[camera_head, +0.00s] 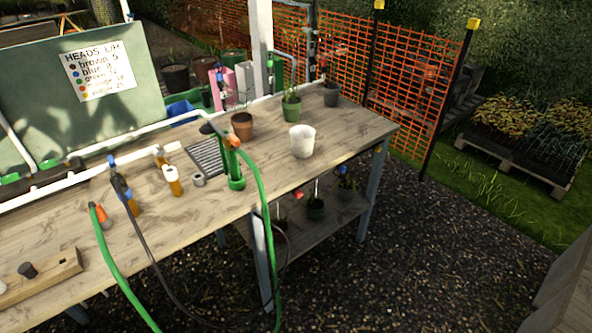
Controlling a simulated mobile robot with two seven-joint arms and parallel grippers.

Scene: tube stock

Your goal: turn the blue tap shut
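A small blue piece (112,161) sits at the top of a dark upright fitting on the left of the bench, near the white pipe (140,133). It may be the blue tap; its handle angle is too small to read. A second small blue part (220,76) shows among the pots and pink containers behind the bench. I cannot tell for sure which one is the tap, or whether it is open. Neither of my grippers is in view.
The wooden bench (270,182) holds a white pot (302,140), a terracotta pot (242,125), a black grate (207,157) and amber tubes. A green hose (262,215) and a dark hose (152,262) hang over its front edge. Gravel lies clear at right.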

